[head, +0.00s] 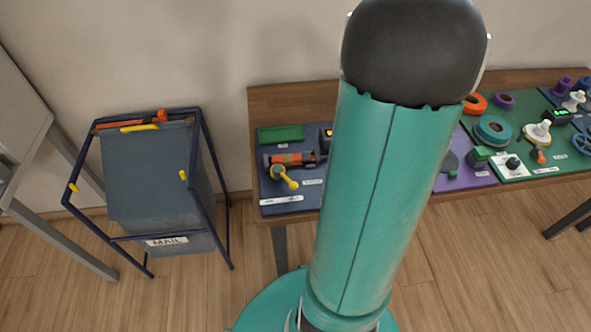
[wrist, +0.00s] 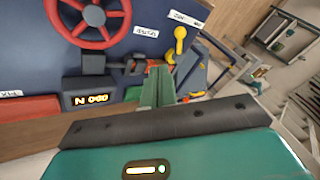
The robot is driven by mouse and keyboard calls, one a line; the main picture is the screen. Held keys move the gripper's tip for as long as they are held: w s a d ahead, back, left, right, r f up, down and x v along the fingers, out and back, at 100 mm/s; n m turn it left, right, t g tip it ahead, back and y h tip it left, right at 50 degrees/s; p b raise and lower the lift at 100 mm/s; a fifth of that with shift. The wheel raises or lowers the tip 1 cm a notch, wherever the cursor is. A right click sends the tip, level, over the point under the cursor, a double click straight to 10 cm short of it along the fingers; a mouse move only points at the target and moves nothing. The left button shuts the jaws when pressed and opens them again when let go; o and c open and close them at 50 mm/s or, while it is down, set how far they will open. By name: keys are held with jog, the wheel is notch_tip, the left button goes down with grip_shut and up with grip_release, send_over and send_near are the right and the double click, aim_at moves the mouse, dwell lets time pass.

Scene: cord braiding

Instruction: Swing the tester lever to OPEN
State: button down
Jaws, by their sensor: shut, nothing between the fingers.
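The tester lever is yellow with a round end, and it shows in the head view (head: 285,178) at the front of the blue panel, left of my arm. In the wrist view the yellow lever (wrist: 180,40) stands at the upper middle, beyond my fingertips and a little to their right. My gripper (wrist: 158,75) has its green fingers together, with nothing held. It points toward the dark clamp and orange-red part below the lever, and seems apart from the lever. The tester's display (wrist: 97,100) reads "N 000". My arm hides my gripper in the head view.
A red handwheel (wrist: 88,18) is at the upper left of the wrist view. A blue-framed mail box (head: 150,180) stands left of the wooden table (head: 290,97). Spools and knobs fill the green panel (head: 515,107) at right. Open floor lies in front.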

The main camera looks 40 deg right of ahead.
aim_at(284, 177)
jog(key=x, duration=0.9)
jog(key=shift+d+f, duration=0.2)
jog(key=shift+f, duration=0.3)
jog(key=shift+w+a+f, duration=0.1)
jog(key=shift+a+f, duration=0.15)
jog(key=shift+a, duration=0.75)
jog(key=shift+w+a+f, duration=0.1)
jog(key=shift+a+f, duration=0.15)
jog(key=shift+a, duration=0.75)
jog(key=shift+w, duration=0.1)
jog(key=shift+a, duration=0.1)
